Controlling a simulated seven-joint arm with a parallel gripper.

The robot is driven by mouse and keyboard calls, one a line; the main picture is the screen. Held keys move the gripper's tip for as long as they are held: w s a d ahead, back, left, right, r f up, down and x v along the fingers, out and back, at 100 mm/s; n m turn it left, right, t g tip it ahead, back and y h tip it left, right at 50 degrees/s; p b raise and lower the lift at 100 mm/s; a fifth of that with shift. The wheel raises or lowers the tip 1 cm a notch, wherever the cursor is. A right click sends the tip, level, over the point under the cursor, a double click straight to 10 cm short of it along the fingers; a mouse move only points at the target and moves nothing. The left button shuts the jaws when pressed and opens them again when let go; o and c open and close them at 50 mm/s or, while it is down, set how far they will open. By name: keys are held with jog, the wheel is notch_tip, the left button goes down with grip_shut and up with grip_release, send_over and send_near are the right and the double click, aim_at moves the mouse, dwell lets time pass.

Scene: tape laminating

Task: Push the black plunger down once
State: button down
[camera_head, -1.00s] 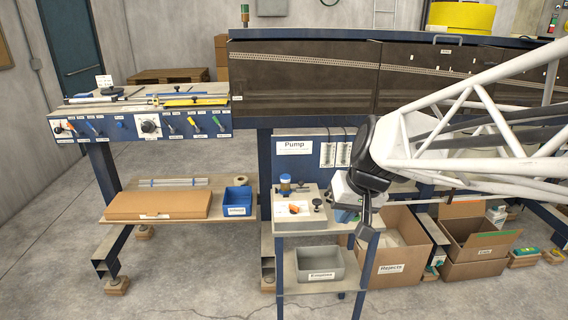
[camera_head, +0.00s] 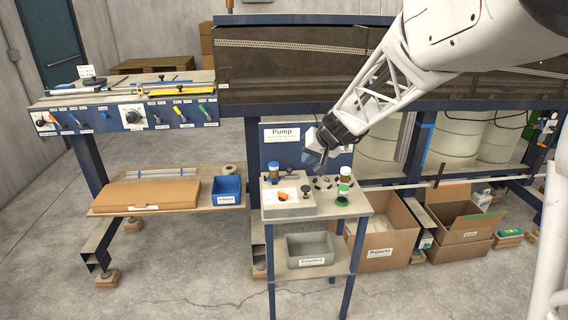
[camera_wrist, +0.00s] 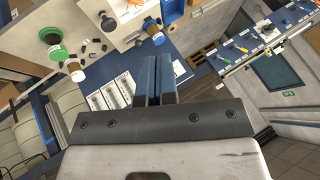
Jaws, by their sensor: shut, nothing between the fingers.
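A black knob (camera_head: 306,190), which looks like the plunger, stands at the right side of the grey pump unit (camera_head: 285,210) on the small table. The unit also has a white panel with an orange lever (camera_head: 283,197). In the wrist view a black knob (camera_wrist: 108,23) shows near the top, beside the orange lever (camera_wrist: 132,4). My gripper (camera_head: 319,168) hangs above and behind the pump unit, apart from the knob. Its two blue-grey fingers (camera_wrist: 160,62) are together with nothing between them.
A grey bin (camera_head: 310,246) sits on the shelf below. Cardboard boxes (camera_head: 385,235) stand to the right.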

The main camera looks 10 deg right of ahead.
jog(key=m+t, duration=0.1)
jog(key=t, duration=0.1)
send_over(307, 187)
notch_tip(307, 187, down, 9)
jog(key=shift+w, duration=0.2)
jog(key=shift+f, duration=0.1)
jog(key=shift+f, duration=4.25)
